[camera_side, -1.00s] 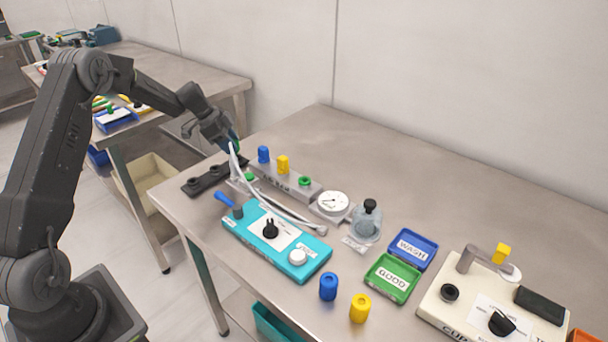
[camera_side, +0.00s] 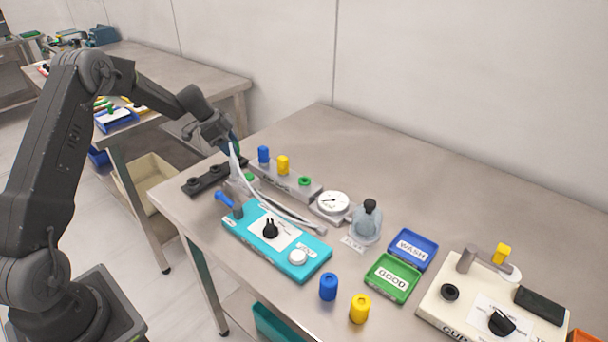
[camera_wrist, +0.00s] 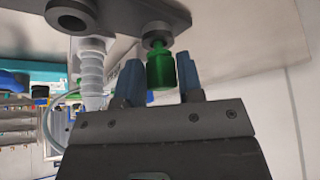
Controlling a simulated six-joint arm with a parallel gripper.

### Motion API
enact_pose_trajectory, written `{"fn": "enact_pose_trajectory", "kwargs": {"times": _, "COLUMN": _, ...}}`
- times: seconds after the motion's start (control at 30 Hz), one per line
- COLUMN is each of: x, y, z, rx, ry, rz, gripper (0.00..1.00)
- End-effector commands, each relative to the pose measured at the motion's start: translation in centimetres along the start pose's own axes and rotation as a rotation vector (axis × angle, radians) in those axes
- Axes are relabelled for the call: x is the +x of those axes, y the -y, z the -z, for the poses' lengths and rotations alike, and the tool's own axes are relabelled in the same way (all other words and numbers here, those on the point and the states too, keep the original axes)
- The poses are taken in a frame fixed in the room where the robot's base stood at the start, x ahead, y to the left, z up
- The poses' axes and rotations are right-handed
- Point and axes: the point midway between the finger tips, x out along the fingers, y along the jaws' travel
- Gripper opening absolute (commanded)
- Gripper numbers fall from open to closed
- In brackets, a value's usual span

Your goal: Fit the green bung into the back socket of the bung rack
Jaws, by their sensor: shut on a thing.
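My gripper (camera_side: 236,147) is over the far end of the dark bung rack (camera_side: 203,180) at the table's back left. In the wrist view, my gripper (camera_wrist: 160,64) has its blue fingers on either side of the green bung (camera_wrist: 161,74) and is shut on it. The bung's narrow end points at a ring-shaped socket of the dark rack (camera_wrist: 120,8). The end looks close to or at the ring; I cannot tell whether it has entered. In the side view the back socket is hidden by my gripper and the hose.
A pale hose (camera_side: 262,207) curves close beside my gripper. A grey block (camera_side: 285,184) with blue, yellow and green pieces stands to the right. A turquoise box (camera_side: 315,258) with a blue lever, a gauge (camera_side: 333,203) and trays (camera_side: 413,250) are nearer or farther right.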

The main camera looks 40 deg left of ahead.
Motion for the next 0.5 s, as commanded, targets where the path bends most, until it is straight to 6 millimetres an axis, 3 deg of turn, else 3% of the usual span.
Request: {"fn": "enact_pose_trajectory", "kwargs": {"times": 0.5, "x": 0.68, "y": -0.02, "z": -0.36, "rx": -0.001, "ry": 0.0, "rz": -0.001, "gripper": 0.06}}
